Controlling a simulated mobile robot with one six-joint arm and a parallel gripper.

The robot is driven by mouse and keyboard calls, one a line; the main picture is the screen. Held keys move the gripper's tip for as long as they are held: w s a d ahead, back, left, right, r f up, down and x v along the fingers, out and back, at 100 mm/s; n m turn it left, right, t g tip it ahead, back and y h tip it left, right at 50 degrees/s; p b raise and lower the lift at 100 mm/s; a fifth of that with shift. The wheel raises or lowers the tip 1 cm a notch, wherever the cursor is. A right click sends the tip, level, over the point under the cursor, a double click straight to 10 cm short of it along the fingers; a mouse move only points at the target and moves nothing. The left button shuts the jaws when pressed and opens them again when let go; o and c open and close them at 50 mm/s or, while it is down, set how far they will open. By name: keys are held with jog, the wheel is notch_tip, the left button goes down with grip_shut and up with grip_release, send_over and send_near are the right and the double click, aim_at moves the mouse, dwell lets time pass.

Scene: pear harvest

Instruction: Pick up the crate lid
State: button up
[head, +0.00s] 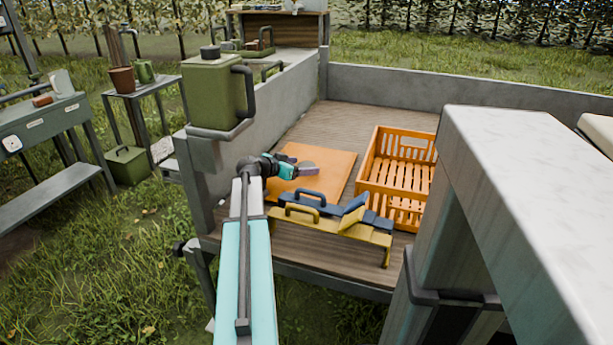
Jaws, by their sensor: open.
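The crate lid looks to be the flat orange panel (335,165) lying on the wooden trailer bed, left of the orange crate (398,160). My arm reaches in from the bottom, and my gripper (308,171) is over the lid's left-middle part. The gripper is open. Something greyish purple shows at its tips; I cannot tell whether it is part of the gripper. I cannot tell whether the fingers touch the lid. My wrist and arm hide the lid's left edge in part.
Yellow and blue handled tools (335,228) lie at the bed's front edge, close to the lid. A green canister (212,92) stands on the left wall corner. A large grey post and beam (535,190) blocks the right. Bare planks (345,120) lie behind the lid.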

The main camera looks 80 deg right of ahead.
dwell(0.5)
jog(key=c, duration=1.4)
jog(key=shift+r, duration=0.2)
jog(key=shift+r, duration=0.55)
notch_tip(320, 180, up, 11)
jog(key=p, duration=0.2)
jog(key=s+d, duration=0.2)
jog(key=d, duration=0.3)
jog(key=s+d+p, duration=0.1)
jog(key=s+d, duration=0.2)
jog(key=d, duration=0.2)
jog(key=s+d+p, duration=0.1)
jog(key=s+d, duration=0.2)
jog(key=d, duration=0.3)
jog(key=shift+f, duration=0.2)
jog(key=shift+r, duration=0.1)
